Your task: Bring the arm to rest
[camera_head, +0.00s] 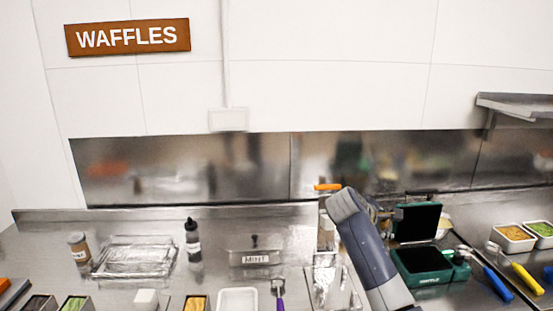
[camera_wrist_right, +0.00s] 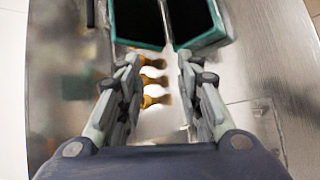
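My right arm (camera_head: 365,250) rises from the lower right in the head view and bends near the back of the counter. My right gripper (camera_wrist_right: 158,62) shows in the wrist view with its two fingers apart and nothing held between them. In the head view the gripper is mostly hidden behind the arm's bend, beside an open green waffle maker (camera_head: 425,276). The waffle maker also shows beyond the fingertips in the wrist view (camera_wrist_right: 205,42). Blurred orange-brown shapes (camera_wrist_right: 154,81) lie beyond the gap between the fingers. My left gripper is not in view.
A steel counter holds a foil-like tray (camera_head: 135,257), a dark bottle (camera_head: 193,243), a jar (camera_head: 78,248) and a MINT container (camera_head: 255,258). Blue (camera_head: 498,284) and yellow (camera_head: 527,280) handles lie at right, near food tubs (camera_head: 513,238). A shelf (camera_head: 515,103) juts out at upper right.

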